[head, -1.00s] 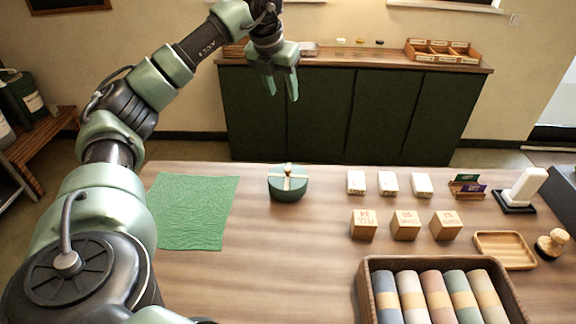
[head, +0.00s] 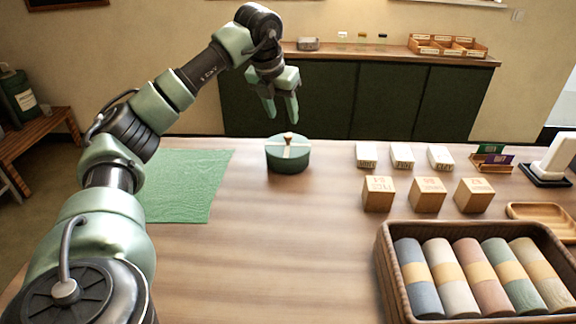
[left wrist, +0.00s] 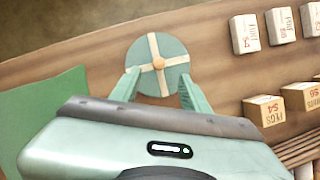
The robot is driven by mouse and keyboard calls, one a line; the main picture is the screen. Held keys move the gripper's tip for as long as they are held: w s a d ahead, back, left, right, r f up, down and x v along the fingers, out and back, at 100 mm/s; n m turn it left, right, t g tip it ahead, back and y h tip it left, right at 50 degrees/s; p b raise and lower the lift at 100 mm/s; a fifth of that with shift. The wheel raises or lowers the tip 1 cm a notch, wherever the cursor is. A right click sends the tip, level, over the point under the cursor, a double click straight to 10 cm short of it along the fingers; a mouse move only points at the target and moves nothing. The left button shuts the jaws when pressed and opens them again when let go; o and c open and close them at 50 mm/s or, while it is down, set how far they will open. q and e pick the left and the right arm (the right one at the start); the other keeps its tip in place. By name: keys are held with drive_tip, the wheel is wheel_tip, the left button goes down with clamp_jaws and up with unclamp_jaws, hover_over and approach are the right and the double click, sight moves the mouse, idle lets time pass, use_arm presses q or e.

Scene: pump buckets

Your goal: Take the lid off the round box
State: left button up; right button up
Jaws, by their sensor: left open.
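The round box (head: 287,160) is dark green and stands upright on the wooden table. Its lid (head: 289,146) is on it, with a cream cross band and a small wooden knob (head: 291,136) on top. My left gripper (head: 282,110) is open and empty above the box, pointing down, with a gap to the knob. In the left wrist view the lid (left wrist: 158,48) shows just beyond the fingertips, with the knob between their lines. My right gripper is not in view.
A green cloth (head: 185,185) lies left of the box. White boxes (head: 402,156) and wooden cubes (head: 428,194) stand to the right. A basket of rolled cloths (head: 388,268) is at front right. The table in front of the box is clear.

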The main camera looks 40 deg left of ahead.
sight(287, 136)
use_arm(q)
drive_tip(key=x, duration=0.8)
drive_tip(key=shift+a+f+p, duration=0.1)
drive_tip(key=shift+f+p, duration=0.2)
drive_tip(key=shift+p, duration=0.1)
clamp_jaws()
